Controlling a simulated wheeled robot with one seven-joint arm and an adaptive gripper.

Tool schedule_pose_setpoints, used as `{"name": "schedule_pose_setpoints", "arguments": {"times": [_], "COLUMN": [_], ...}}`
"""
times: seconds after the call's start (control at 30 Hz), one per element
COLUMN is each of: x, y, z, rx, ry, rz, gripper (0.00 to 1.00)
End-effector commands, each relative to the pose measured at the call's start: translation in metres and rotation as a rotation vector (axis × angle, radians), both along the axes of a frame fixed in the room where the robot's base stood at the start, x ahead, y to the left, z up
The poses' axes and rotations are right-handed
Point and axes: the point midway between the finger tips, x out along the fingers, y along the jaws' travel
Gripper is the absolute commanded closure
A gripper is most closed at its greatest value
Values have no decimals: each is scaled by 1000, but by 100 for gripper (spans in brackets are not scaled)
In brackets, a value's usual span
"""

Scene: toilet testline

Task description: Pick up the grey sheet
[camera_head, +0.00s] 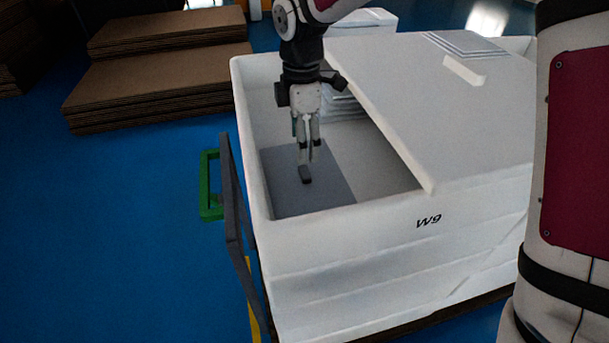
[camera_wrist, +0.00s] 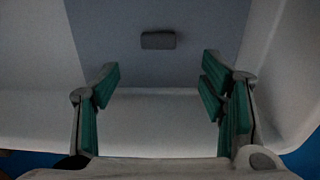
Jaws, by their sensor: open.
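The grey sheet (camera_head: 334,185) lies flat inside the open left part of a white box (camera_head: 345,235). In the wrist view, the grey sheet (camera_wrist: 115,45) fills the upper middle, with a small dark grey handle-like block (camera_wrist: 158,40) on it. My gripper (camera_head: 308,158) points down into the box above the sheet, close to the dark block (camera_head: 305,176). In the wrist view, my gripper (camera_wrist: 160,82) has its green-padded fingers wide apart with nothing between them; the block shows beyond the tips. Whether the fingers touch the sheet cannot be told. The arm hides part of the sheet.
A white lid-like panel (camera_head: 435,95) covers the box's right part, its edge close to my gripper. White box walls surround the opening. Stacked brown cardboard (camera_head: 160,90) stands at back left. A grey panel (camera_head: 232,195) and green handle (camera_head: 208,185) stand left of the box.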

Motion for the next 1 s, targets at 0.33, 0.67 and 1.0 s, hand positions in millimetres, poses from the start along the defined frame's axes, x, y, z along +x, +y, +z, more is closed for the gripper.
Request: {"name": "schedule_pose_setpoints", "arguments": {"times": [0.33, 0.67, 1.0], "x": [0, 3, 4], "y": [0, -5, -5], "z": [-36, -77, -86], "rx": [0, 0, 0], "ry": [0, 2, -1], "rz": [-1, -2, -2], "gripper": [35, 35, 35]}}
